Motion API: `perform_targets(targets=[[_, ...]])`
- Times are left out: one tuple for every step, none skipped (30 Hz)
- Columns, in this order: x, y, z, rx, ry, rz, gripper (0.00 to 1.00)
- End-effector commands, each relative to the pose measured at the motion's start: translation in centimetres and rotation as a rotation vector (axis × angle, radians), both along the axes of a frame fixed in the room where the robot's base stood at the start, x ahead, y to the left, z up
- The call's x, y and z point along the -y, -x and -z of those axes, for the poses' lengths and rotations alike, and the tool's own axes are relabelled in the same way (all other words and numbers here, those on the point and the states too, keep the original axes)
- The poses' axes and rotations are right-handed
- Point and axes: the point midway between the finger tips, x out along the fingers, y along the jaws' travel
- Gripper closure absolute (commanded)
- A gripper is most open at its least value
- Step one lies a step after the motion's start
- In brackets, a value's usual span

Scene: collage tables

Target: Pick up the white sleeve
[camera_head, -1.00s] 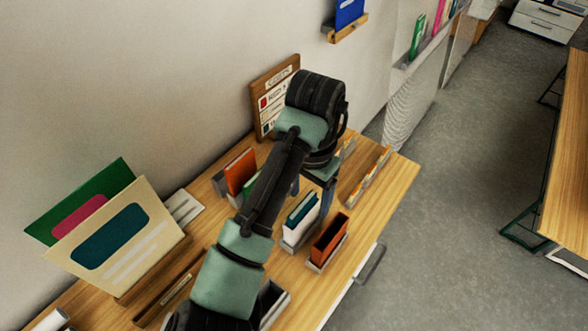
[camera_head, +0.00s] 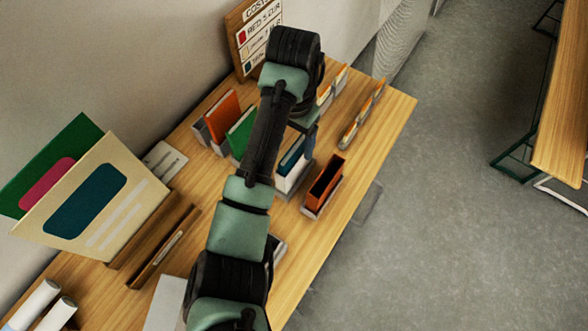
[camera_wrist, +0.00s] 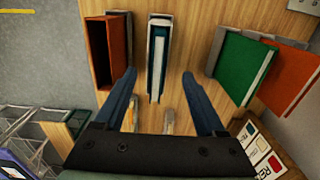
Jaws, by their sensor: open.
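The white sleeve (camera_head: 287,183) stands upright in a holder on the wooden table, with teal in its open top, partly hidden by my arm. In the wrist view the white sleeve (camera_wrist: 158,38) and its teal insert lie straight ahead at the top middle. My gripper (camera_wrist: 158,76) is open, its two blue fingers apart, one on each side of the sleeve's line. I cannot tell whether the fingertips reach past it. The fingers hold nothing. In the head view my gripper (camera_head: 310,136) hangs just behind the sleeve, mostly covered by my wrist.
An orange-brown sleeve (camera_head: 323,185) stands close to the right of the white one. Green (camera_head: 241,132) and orange (camera_head: 223,118) folders stand to its left. A sign board (camera_head: 248,38) stands at the back. Large cards (camera_head: 95,205) fill the front left. The table's right edge is near.

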Motion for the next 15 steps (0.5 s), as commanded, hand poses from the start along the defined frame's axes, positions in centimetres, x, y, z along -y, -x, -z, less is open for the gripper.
perform_targets(targets=[[0.0,0.5,0.5,-0.007,0.001,-0.001,0.28],[0.0,0.6,1.0,-0.006,0.001,-0.002,0.28],[0.1,0.9,1.6,-0.007,0.001,-0.001,0.28],[0.1,0.8,2.1,-0.006,0.001,-0.001,0.28],[0.1,0.8,2.6,-0.005,0.0,0.0,0.28],[0.1,0.8,3.1,-0.005,0.0,0.0,0.28],[0.1,0.7,3.3,-0.004,0.0,0.0,0.28],[0.1,0.7,3.6,-0.003,0.001,0.0,0.28],[0.1,0.7,3.8,-0.001,0.0,0.0,0.28],[0.1,0.7,3.9,-0.002,0.0,0.0,0.28],[0.1,0.7,4.0,-0.001,0.0,0.0,0.28],[0.1,0.7,4.0,-0.001,0.0,0.0,0.28],[0.1,0.7,4.0,-0.001,0.0,0.0,0.28],[0.1,0.7,4.0,-0.001,0.0,0.0,0.28],[0.1,0.7,4.0,-0.001,0.0,0.0,0.28]])
